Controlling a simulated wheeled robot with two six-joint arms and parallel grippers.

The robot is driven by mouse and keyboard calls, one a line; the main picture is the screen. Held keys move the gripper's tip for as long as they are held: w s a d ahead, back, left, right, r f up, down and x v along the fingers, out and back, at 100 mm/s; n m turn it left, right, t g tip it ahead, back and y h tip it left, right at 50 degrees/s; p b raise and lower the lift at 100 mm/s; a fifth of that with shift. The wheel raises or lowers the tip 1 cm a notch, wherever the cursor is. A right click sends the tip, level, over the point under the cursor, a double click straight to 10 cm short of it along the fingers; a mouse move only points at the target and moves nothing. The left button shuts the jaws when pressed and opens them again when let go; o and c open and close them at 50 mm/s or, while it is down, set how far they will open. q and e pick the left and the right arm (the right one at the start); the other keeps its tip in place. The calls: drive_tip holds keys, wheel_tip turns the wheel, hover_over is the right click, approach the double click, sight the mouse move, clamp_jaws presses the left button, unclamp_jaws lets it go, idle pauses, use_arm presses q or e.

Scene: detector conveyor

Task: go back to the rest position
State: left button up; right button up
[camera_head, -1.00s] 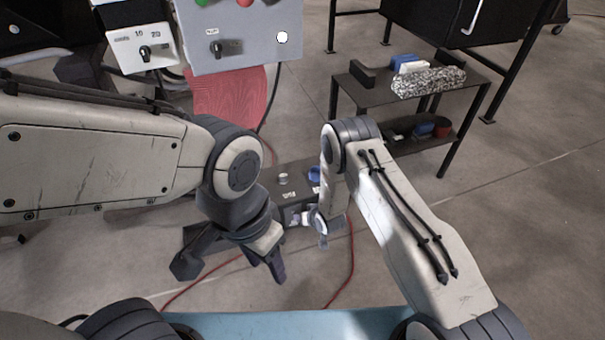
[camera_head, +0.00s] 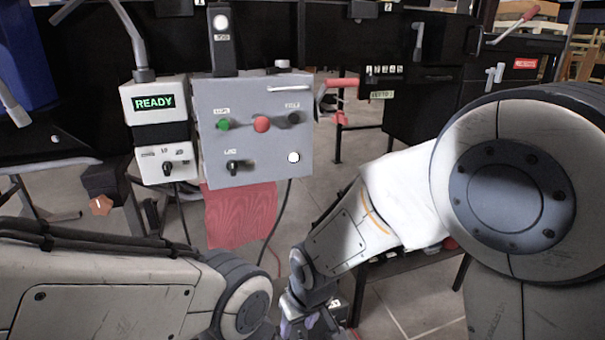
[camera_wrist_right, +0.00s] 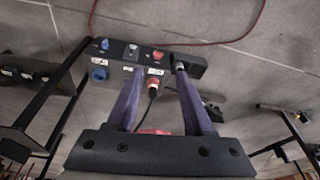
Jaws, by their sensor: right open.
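My right gripper (camera_head: 308,325) is low in the middle of the head view, partly cut off by the bottom edge. In the right wrist view its two dark fingers (camera_wrist_right: 160,75) stand apart, with nothing clearly held between them. Beyond the fingers lies a dark box (camera_wrist_right: 195,62) with blue, white and red connectors or knobs, and a black cable on its near side. I cannot tell how far the fingertips are from it. Only my left arm's links show at the lower left of the head view; its gripper is out of the picture.
A red sheet (camera_head: 241,215) hangs below. Dark cabinets (camera_head: 415,115) stand behind at right. In the wrist view, a red cable (camera_wrist_right: 235,38) crosses the floor.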

drive_tip(key=s+d+r+n+g, duration=0.1)
drive_tip(key=s+d+r, duration=0.25)
drive_tip(key=s, duration=0.55)
drive_tip(key=s+d+r+n+g, duration=0.15)
drive_tip(key=s+r, duration=0.25)
drive_tip(key=s, duration=0.4)
wheel_tip(320, 180, up, 38)
drive_tip(key=p, duration=3.8)
drive_tip(key=shift+w+d+m+h, duration=0.15)
drive_tip(key=shift+d+m+h, duration=0.15)
drive_tip(key=shift+m, duration=0.05)
drive_tip(key=shift+f, duration=0.1)
